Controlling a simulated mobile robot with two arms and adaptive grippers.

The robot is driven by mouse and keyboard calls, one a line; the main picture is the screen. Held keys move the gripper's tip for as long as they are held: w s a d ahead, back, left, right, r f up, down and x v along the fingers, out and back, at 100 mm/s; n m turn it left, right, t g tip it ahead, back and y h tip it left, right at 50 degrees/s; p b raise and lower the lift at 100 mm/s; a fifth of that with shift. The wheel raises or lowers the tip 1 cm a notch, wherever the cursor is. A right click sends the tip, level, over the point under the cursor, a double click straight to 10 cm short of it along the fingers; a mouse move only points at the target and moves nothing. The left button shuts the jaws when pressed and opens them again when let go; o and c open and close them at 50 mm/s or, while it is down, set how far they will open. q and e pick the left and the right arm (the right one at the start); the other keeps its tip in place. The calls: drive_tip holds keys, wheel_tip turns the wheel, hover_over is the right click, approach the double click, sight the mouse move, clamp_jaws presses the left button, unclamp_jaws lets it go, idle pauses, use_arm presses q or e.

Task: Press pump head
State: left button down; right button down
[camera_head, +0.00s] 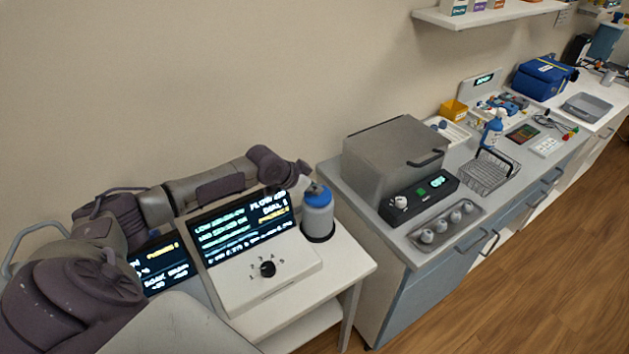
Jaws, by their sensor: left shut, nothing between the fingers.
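A grey bottle (317,221) with a blue top (317,197) stands upright at the back right of the small white table, on a dark round base. The blue top looks like the pump head, though its shape is small and partly covered. My left arm reaches in from the left, behind the display. My left gripper (311,186) is shut and empty, with its tips at the blue top. I cannot tell whether they touch it. My right gripper is not in view.
A console with a lit screen (243,228) and a black knob (267,269) fills the middle of the white table (348,268). A grey oven-like box (393,152) stands on the counter to the right, by a tray (448,226) of small items. A wire basket (488,172) sits beyond.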

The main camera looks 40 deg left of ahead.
sight(312, 198)
use_arm(q)
drive_tip(key=shift+s+f, duration=0.1)
drive_tip(key=shift+f, duration=0.1)
drive_tip(key=r+p, duration=0.5)
drive_tip(key=shift+w+d+r, duration=0.1)
drive_tip(key=shift+w+d, duration=0.1)
drive_tip(key=shift+s+a+b, duration=0.3)
drive_tip(key=shift+s+b, duration=0.3)
drive_tip(key=shift+b, duration=0.2)
drive_tip(key=b+v, duration=0.2)
drive_tip(key=v, duration=0.6)
drive_tip(key=shift+r, duration=0.4)
drive_tip(key=shift+d, duration=0.1)
